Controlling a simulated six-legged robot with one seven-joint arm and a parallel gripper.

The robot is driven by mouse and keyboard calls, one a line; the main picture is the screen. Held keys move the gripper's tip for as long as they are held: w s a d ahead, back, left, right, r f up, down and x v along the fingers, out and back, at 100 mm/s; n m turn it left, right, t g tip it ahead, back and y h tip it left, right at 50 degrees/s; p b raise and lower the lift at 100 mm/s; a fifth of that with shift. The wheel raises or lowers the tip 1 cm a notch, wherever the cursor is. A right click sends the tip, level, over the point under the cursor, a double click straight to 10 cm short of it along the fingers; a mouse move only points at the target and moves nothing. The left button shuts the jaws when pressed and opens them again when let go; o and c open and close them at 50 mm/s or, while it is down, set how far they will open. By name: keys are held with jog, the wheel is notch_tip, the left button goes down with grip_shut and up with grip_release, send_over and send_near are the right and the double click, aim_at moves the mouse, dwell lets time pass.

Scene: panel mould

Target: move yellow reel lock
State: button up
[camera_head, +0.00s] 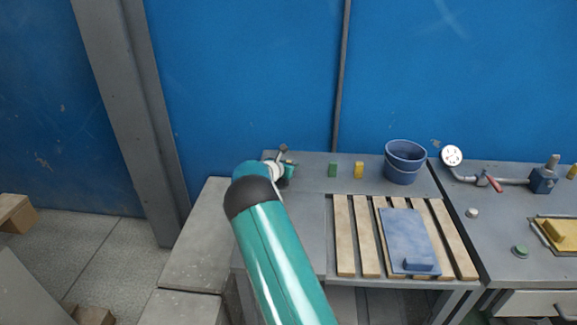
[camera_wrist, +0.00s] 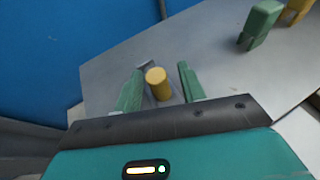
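A yellow cylinder (camera_wrist: 158,83), which looks like the reel lock, stands on the grey bench top in the wrist view. My gripper (camera_wrist: 160,70) has its two green fingers spread, one on each side of the cylinder. A gap shows between the cylinder and each finger, so it is not clasped. In the head view my gripper (camera_head: 287,171) is low at the back left of the bench, largely hidden by my own arm. I cannot make out the cylinder clearly there.
A green block (camera_head: 333,169) and a yellow block (camera_head: 359,169) stand to the right on the bench (camera_head: 310,188). A blue bucket (camera_head: 402,163), wooden slats (camera_head: 345,235) with a blue panel (camera_head: 407,238), and a gauge (camera_head: 452,155) with piping lie farther right. A blue wall (camera_head: 240,75) closes the back.

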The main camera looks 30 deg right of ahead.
jog(key=shift+a+r, duration=0.15)
jog(key=v, duration=1.3)
jog(key=shift+s+a, duration=0.2)
jog(key=shift+r, duration=0.1)
